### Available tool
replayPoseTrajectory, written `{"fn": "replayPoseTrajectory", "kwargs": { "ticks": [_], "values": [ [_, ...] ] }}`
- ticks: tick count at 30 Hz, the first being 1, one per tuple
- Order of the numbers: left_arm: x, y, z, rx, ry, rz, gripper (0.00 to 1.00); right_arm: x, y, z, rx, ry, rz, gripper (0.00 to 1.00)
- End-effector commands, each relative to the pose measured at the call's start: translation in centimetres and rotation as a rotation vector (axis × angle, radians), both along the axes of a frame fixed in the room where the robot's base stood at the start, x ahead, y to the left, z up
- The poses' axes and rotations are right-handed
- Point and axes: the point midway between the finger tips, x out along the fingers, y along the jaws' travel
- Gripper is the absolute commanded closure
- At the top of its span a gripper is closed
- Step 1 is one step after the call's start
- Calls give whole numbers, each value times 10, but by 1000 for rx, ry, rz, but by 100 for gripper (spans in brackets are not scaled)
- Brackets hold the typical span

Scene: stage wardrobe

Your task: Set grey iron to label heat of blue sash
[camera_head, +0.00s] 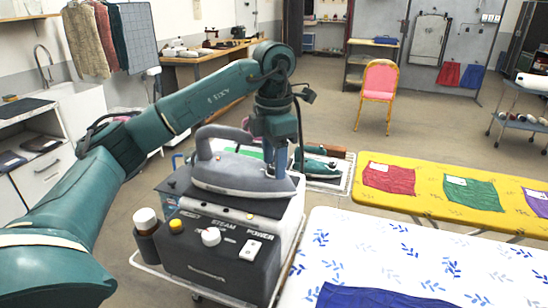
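The grey iron (240,175) rests flat on top of a dark steam station (215,262). The station's front panel has a yellow knob (175,226), a white dial (210,237) and a white switch (250,250), with "STEAM" and "POWER" lettering. The dial's setting is too small to read. A blue cloth (375,297), perhaps the blue sash, lies at the bottom edge, partly cut off; no label shows on it. My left gripper (280,160) points down at the iron's rear right end. Its fingertips are largely hidden, so its opening and any contact are unclear. My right gripper is out of view.
The blue cloth lies on a white leaf-patterned ironing board (400,248). Behind it, a yellow board (425,205) bears labelled red (390,179), green (470,196) and purple (538,203) cloths. A bottle (146,222) stands beside the station. A pink chair (379,85) stands on open floor.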

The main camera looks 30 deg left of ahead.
Motion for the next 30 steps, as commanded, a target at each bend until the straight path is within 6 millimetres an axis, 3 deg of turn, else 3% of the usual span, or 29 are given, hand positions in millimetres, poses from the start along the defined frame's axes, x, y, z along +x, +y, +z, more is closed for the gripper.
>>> {"fn": "replayPoseTrajectory", "kwargs": {
  "ticks": [16,30],
  "values": [
    [0,0,0,0,0,0,95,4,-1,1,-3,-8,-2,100],
    [0,0,1,1,1,-131,95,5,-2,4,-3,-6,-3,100]
  ]
}}
